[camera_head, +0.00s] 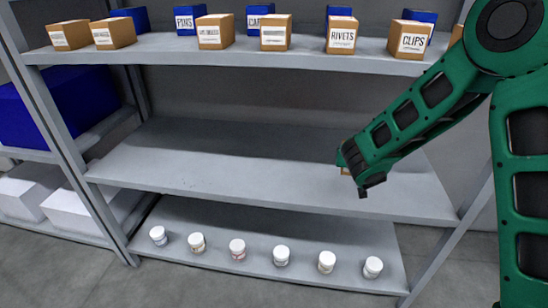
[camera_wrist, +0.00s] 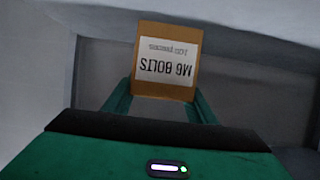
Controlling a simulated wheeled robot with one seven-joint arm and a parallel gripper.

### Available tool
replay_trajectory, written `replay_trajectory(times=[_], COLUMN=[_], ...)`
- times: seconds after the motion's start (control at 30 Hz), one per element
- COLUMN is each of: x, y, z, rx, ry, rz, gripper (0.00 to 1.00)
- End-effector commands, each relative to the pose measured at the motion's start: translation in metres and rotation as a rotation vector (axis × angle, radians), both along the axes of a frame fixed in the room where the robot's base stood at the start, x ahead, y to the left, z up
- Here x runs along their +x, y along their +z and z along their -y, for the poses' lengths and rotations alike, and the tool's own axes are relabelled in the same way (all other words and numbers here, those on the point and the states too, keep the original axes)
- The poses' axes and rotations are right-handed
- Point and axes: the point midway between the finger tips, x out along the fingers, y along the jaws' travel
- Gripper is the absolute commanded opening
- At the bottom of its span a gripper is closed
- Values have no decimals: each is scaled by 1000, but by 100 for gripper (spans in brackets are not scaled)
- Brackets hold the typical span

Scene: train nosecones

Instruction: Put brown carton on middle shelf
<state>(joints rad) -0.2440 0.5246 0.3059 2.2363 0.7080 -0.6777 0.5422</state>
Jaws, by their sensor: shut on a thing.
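A brown carton with a white label reading "M6 BOLTS" (camera_wrist: 167,60) is held between the two green fingers of my gripper (camera_wrist: 160,100) in the wrist view; the label appears upside down there. In the head view my gripper (camera_head: 352,165) is at the right part of the middle shelf (camera_head: 230,163), and only a small brown bit of the carton (camera_head: 346,171) shows beside it. I cannot tell whether the carton touches the shelf. The rest of the middle shelf is empty.
The top shelf (camera_head: 160,54) holds several brown cartons, such as the RIVETS carton (camera_head: 342,36), with blue boxes behind. The bottom shelf (camera_head: 210,262) holds a row of white-lidded jars (camera_head: 281,256). Uprights (camera_head: 78,165) frame the rack. A blue bin (camera_head: 60,108) stands left.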

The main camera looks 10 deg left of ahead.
Motion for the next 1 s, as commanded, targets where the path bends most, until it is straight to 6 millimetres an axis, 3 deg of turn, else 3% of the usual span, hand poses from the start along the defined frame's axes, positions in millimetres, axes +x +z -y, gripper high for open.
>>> replay_trajectory(times=[0.27, 0.8, 1.0], x=[0, 10, 12], y=[-2, -58, -68], z=[3, 95, 111], rx=[-2, -1, 0], ry=[-1, -4, 1], rz=[4, 3, 4], gripper=[11, 11, 11])
